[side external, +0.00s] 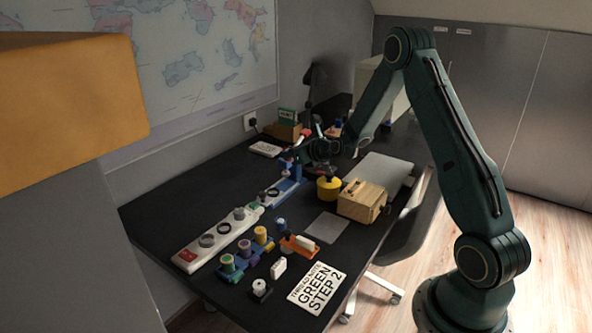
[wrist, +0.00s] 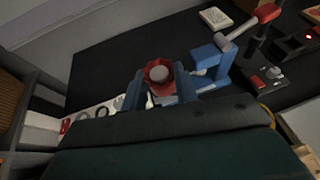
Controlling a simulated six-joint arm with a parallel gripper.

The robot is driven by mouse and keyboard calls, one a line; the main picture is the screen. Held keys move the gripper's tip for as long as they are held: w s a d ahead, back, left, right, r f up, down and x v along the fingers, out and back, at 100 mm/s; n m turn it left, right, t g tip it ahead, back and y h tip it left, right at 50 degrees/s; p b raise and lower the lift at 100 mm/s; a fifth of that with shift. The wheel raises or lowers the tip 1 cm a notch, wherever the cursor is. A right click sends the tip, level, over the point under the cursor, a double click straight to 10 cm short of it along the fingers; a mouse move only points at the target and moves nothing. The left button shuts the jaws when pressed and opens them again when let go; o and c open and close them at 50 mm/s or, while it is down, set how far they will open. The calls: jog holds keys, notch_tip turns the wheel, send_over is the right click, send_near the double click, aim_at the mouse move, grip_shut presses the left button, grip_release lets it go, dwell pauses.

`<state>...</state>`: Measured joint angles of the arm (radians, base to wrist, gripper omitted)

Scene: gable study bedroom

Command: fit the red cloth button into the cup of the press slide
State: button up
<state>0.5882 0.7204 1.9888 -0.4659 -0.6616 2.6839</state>
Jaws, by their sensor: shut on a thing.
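The red cloth button (wrist: 158,74), with a pale grey centre, is between the two blue fingers of my gripper (wrist: 160,86) in the wrist view. The gripper is shut on it. In the side view my gripper (side external: 291,163) is over the press end of the desk; the button is too small to make out there. The blue press (wrist: 208,66) stands just right of the fingers, with a red-knobbed lever (wrist: 266,13). The blue press slide (side external: 285,192) lies left of and below my gripper in the side view, with a dark ring on it. I cannot see into its cup.
A white strip (side external: 195,252) with several rings runs along the desk's left. Thread spools (side external: 245,247), a yellow round pot (side external: 328,188), a wooden box (side external: 362,201) and a note card (side external: 317,287) stand or lie nearby. A grey mat (side external: 326,228) is bare.

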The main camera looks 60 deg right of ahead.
jog(key=w+d+r+n+y, duration=0.2)
jog(key=w+d+n+y, duration=0.1)
jog(key=w, duration=0.6)
jog(key=shift+r+n+y, duration=0.2)
jog(key=shift+n+y, duration=0.5)
jog(key=shift+y, duration=0.4)
jog(key=shift+d, duration=0.1)
jog(key=shift+f, duration=0.15)
send_over(269, 193)
jog(key=s+d, duration=0.2)
notch_tip(269, 193, down, 16)
jog(key=shift+w+d+r, duration=0.1)
jog(key=shift+w, duration=0.05)
jog(key=shift+f, duration=1.9)
jog(key=shift+f, duration=0.4)
